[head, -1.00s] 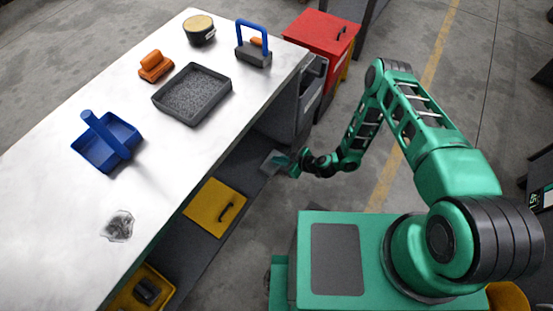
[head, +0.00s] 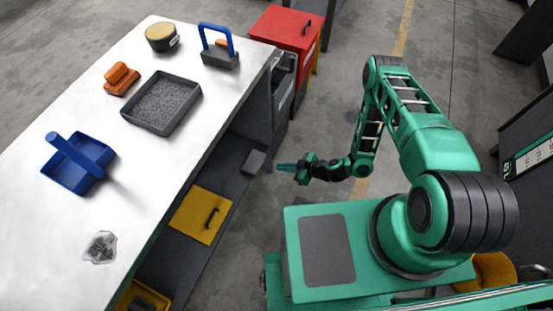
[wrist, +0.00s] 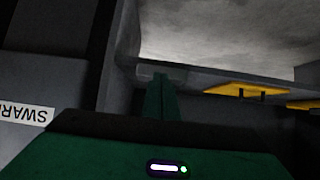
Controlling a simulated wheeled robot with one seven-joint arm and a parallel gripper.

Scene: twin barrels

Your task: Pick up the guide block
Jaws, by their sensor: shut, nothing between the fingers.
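A small dark grey block (head: 253,162) sits on the grey lower shelf under the bench's right edge. It may be the guide block, but I cannot tell for certain. My gripper (head: 280,166) is just right of it in the head view, apart from it, shut and empty. In the wrist view my green fingers (wrist: 160,95) are together, and a grey shape (wrist: 147,73) shows just beyond their tips. An orange block-like piece (head: 121,78) lies on the white bench (head: 130,205), well away from my gripper.
The bench holds a dark gravel tray (head: 188,121), a blue carrier (head: 75,175), a blue-handled grey block (head: 220,58) and a round tin (head: 162,38). A red cabinet (head: 287,30) stands behind. Floor right of the shelf is clear.

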